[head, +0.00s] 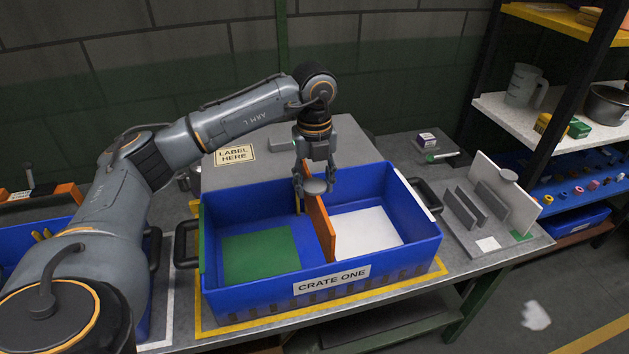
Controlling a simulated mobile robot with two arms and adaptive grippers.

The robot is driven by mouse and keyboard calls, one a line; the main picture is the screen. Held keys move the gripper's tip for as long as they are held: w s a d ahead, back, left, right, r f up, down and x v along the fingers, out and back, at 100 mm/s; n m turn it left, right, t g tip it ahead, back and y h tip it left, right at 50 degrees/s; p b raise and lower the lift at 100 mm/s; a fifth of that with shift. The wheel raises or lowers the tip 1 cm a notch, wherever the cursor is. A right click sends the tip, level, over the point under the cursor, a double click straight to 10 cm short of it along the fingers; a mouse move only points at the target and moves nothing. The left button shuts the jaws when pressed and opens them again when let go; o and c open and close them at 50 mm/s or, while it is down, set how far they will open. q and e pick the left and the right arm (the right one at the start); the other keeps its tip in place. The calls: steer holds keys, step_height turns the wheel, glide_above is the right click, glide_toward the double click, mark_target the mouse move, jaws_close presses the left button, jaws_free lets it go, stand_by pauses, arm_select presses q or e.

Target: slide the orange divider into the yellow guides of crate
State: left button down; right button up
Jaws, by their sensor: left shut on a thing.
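The blue crate (405,245) labelled CRATE ONE stands on the bench, with a green pad on the left of its floor and a white pad on the right. The orange divider (321,232) stands on edge, roughly upright, between the two pads and runs from back to front. A yellow guide (297,201) shows at the back wall, just left of the divider's far edge. I cannot tell whether the divider is inside the guides; the front one is hidden. My left gripper (315,186) points down over the crate, shut on the divider at its grey round knob. My right gripper is out of view.
A grey board (350,137) with a LABEL HERE sign is behind the crate. To the right, a rack (519,237) holds upright panels. Shelves (559,106) with a jug and a pot stand further right. Another blue crate (20,258) is partly visible at left.

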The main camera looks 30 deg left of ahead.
mark_target(314, 215)
arm_select(q)
steer(key=shift+f+b, duration=1.45)
steer(key=shift+f, duration=0.85)
steer(key=shift+f+b, duration=1.85)
steer(key=shift+f, duration=1)
steer(key=c, duration=0.6)
jaws_free()
steer(key=shift+o, duration=0.2)
step_height(314, 215, up, 12)
steer(key=shift+r, duration=0.1)
